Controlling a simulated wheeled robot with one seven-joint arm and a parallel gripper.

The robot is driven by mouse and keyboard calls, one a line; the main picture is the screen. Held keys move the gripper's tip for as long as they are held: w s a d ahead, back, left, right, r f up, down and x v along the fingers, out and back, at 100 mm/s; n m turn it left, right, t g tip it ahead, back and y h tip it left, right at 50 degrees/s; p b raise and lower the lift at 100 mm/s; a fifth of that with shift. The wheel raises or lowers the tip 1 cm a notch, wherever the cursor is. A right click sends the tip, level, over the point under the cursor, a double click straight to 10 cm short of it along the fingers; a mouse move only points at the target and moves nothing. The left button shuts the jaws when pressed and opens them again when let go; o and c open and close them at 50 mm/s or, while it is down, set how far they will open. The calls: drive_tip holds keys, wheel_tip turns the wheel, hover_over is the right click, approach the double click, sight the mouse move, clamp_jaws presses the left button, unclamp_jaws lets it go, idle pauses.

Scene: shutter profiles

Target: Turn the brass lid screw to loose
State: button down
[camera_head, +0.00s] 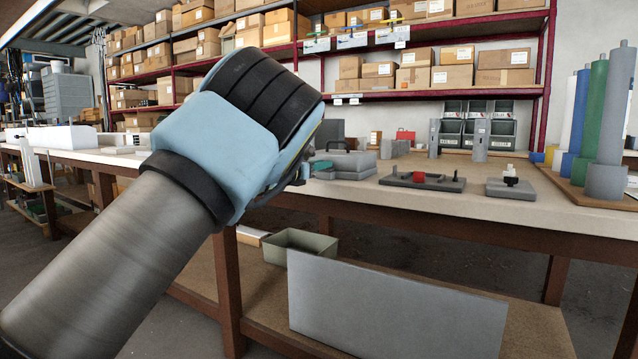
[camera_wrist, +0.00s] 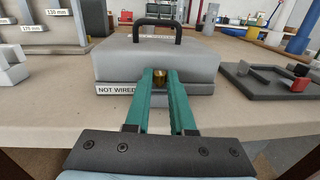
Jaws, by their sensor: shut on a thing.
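The brass lid screw (camera_wrist: 160,78) sits at the front of a grey lidded box (camera_wrist: 120,62) with a black handle (camera_wrist: 157,22) on top. My gripper (camera_wrist: 161,73) has two teal fingers, one on each side of the screw, and is shut on it. In the head view, my arm hides much of the box (camera_head: 352,160), and a teal fingertip (camera_head: 321,165) shows at its left end. The screw itself is hidden there. A label reading "NOT WIRED" (camera_wrist: 115,89) is on the box front, partly covered by the left finger.
To the right on the bench (camera_head: 400,205) are a dark tray with a red piece (camera_head: 422,181) and a grey block with a black knob (camera_head: 510,187). Tall coloured cylinders (camera_head: 597,110) stand at the far right. In the wrist view, white blocks (camera_wrist: 12,68) lie left of the box.

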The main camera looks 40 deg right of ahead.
drive_tip(key=n+t+b, duration=0.1)
drive_tip(key=f+n+t+b, duration=0.1)
drive_tip(key=b, duration=0.1)
drive_tip(key=shift+s+d+f+t+y, duration=0.1)
drive_tip(key=shift+s+t+y, duration=0.2)
drive_tip(key=shift+s+y, duration=0.1)
drive_tip(key=t+b, duration=0.1)
drive_tip(key=n+t+y+b, duration=0.1)
drive_tip(key=b, duration=0.1)
drive_tip(key=n+t+b, duration=0.1)
drive_tip(key=shift+s+d+t+y+b, duration=0.2)
drive_tip(key=shift+s+t+y+b, duration=0.05)
drive_tip(key=shift+t+y+b, duration=0.15)
drive_tip(key=shift+s+d+r+n+t+y+b, duration=0.1)
drive_tip(key=shift+r+n+t+y+b, duration=0.2)
drive_tip(key=shift+n+t+y+b, duration=0.55)
drive_tip(key=shift+d+r+n+t+y+b, duration=0.1)
drive_tip(key=shift+r+n+t+y+b, duration=0.25)
drive_tip(key=shift+n+t+y, duration=0.85)
drive_tip(key=shift+f+t, duration=0.1)
drive_tip(key=shift+t, duration=0.15)
drive_tip(key=c, duration=1)
unclamp_jaws()
drive_tip(key=shift+c, duration=0.2)
